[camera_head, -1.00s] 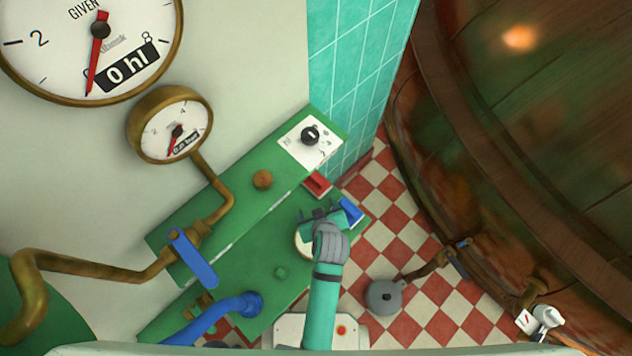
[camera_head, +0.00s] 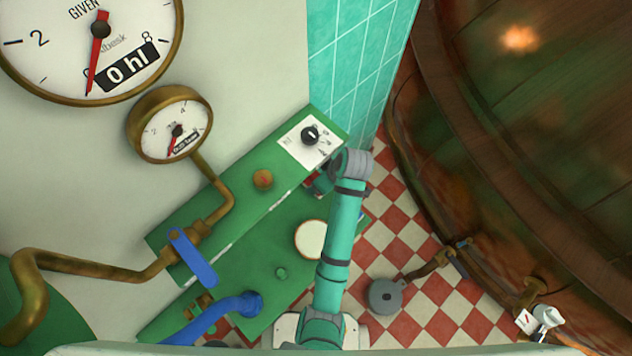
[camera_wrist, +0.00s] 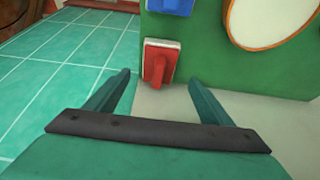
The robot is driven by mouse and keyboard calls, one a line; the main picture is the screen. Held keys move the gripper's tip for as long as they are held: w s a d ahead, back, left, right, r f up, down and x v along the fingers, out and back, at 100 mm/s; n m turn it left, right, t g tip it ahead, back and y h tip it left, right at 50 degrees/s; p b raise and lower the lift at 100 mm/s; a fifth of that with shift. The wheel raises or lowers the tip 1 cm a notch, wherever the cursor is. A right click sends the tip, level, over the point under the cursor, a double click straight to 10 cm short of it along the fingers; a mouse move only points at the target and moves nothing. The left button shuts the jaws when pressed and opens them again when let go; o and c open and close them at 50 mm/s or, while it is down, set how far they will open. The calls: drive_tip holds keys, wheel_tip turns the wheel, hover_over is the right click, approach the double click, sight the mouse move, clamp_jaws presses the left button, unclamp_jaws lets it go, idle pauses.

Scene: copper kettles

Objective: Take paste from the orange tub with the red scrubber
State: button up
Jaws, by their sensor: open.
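The red scrubber (camera_wrist: 158,62) sits at the edge of the green counter in the wrist view, between and just beyond the fingertips of my gripper (camera_wrist: 158,84). My gripper is open and empty. In the head view my gripper (camera_head: 324,182) is at the scrubber, and my wrist hides most of it. The orange tub (camera_wrist: 228,22) shows at the top right of the wrist view as a round rim around pale paste. In the head view the tub (camera_head: 311,240) stands on the counter, left of my arm.
A blue scrubber (camera_wrist: 170,5) lies between the red one and the tub side, at the top of the wrist view. A green ledge with a black knob (camera_head: 310,134) rises behind. A teal tiled wall (camera_head: 345,70) is close by. A large copper kettle (camera_head: 540,120) fills the right.

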drive_tip(key=shift+x, duration=3.6)
drive_tip(key=shift+d, duration=0.15)
drive_tip(key=c, duration=1.2)
